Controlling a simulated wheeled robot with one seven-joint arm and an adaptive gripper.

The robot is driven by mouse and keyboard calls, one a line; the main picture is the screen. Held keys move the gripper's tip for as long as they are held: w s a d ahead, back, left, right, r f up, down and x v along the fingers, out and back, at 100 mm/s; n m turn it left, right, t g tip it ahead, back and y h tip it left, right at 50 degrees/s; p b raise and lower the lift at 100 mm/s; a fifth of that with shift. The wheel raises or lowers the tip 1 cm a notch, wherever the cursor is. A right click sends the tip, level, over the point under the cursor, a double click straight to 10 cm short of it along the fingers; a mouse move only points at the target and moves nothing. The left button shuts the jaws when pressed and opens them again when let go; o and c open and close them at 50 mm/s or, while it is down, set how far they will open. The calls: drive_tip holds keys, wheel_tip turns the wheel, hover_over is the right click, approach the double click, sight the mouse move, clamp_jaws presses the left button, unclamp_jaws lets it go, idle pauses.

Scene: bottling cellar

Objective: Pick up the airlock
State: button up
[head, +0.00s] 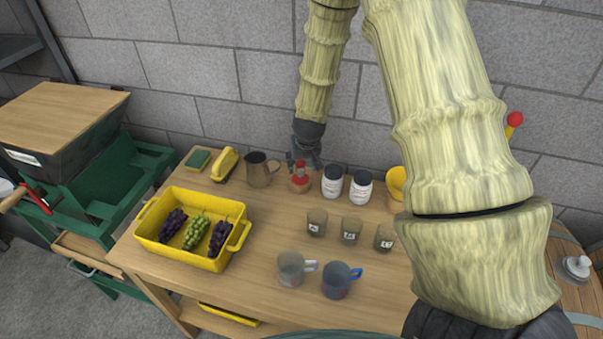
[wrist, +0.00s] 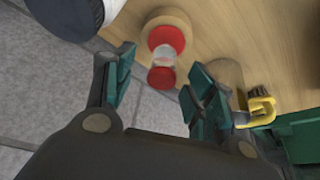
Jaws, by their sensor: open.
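The airlock (head: 300,178) is a small piece with red ends and a clear middle. It stands on a round wooden base near the back of the wooden table. In the wrist view the airlock (wrist: 162,54) shows its red top, clear body and lower red part, with the pale wooden disc under it. My gripper (head: 305,160) is just above and behind it, pointing down. In the wrist view my gripper (wrist: 157,76) is open, with the airlock's top seen between the dark green fingertips. I cannot tell whether they touch it.
The block wall (head: 190,65) is behind.

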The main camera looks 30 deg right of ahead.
sight(300, 164)
drive_tip(key=x, duration=0.2)
drive_tip(key=p+x, duration=0.1)
drive_tip(key=shift+w+a+f, duration=0.1)
drive_tip(key=shift+w+a, duration=0.1)
drive_tip(key=shift+w, duration=0.1)
drive_tip(key=shift+s+d+f, duration=0.1)
drive_tip(key=shift+d+f, duration=0.05)
drive_tip(key=shift+f, duration=0.1)
drive_tip(key=shift+w+f, duration=0.15)
drive_tip(key=shift+w, duration=0.05)
drive_tip(key=shift+s, duration=0.1)
drive_tip(key=c, duration=1.1)
